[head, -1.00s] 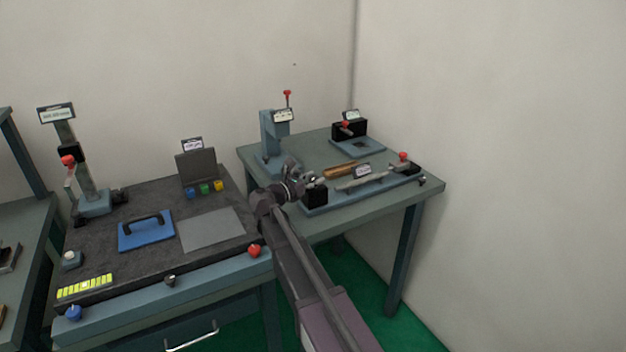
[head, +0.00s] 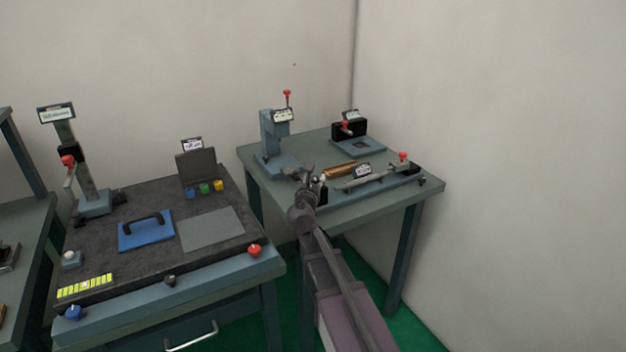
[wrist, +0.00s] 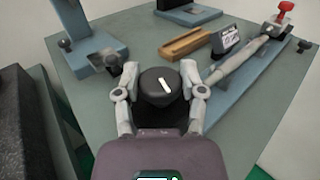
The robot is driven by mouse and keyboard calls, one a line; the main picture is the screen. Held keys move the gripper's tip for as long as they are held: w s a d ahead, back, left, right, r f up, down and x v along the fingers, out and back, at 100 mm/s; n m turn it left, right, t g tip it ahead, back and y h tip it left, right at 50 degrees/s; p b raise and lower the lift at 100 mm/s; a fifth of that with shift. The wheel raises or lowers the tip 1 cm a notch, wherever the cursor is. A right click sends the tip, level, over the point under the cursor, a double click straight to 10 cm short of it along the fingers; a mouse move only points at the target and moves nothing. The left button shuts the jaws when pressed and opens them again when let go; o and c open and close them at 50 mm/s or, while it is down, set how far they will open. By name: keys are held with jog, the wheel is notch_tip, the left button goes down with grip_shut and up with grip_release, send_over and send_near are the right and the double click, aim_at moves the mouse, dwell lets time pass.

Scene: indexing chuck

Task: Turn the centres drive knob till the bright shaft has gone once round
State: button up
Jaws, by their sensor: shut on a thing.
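The centres drive knob is a round black knob (wrist: 156,86) with a white line on its face, seen in the wrist view. My gripper (wrist: 157,88) has its two fingers against the left and right sides of the knob. In the head view my gripper (head: 314,180) is at the near left end of the blue-grey centres base and hides most of the knob. The bright shaft (wrist: 237,59) lies along the base, running away to the upper right; it also shows in the head view (head: 362,180). A small display sign (wrist: 224,39) stands beside it.
A wooden block (wrist: 185,44) lies behind the base. A red-topped knob (wrist: 285,8) stands at the far end of the centres. A blue-grey stand (head: 272,140) rises at the left of the table. Bare green-grey tabletop (wrist: 225,125) lies right of my gripper.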

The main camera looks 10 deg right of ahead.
jog(key=n+y, duration=0.2)
jog(key=y, duration=0.1)
jog(key=n+t+y, duration=0.1)
jog(key=n+y, duration=0.1)
jog(key=y, duration=0.1)
jog(key=shift+d, duration=0.15)
jog(key=n+y, duration=0.2)
jog(key=y, duration=0.1)
jog(key=n+y, duration=0.2)
jog(key=y, duration=0.2)
jog(key=shift+w+g, duration=0.15)
jog(key=shift+g, duration=0.15)
jog(key=n+g+y, duration=0.3)
jog(key=n+y, duration=0.1)
jog(key=y, duration=0.1)
jog(key=shift+n+y, duration=0.3)
jog(key=shift+n+g+y, duration=1.2)
jog(key=shift+g+y, duration=0.1)
jog(key=shift+g, duration=0.3)
jog(key=shift+g+y, duration=0.3)
jog(key=shift+g, duration=0.1)
jog(key=o, duration=1.1)
jog(key=shift+a, duration=0.2)
jog(key=shift+o, duration=0.2)
jog(key=shift+d, duration=0.1)
jog(key=shift+s+d, duration=0.1)
jog(key=shift+s, duration=0.1)
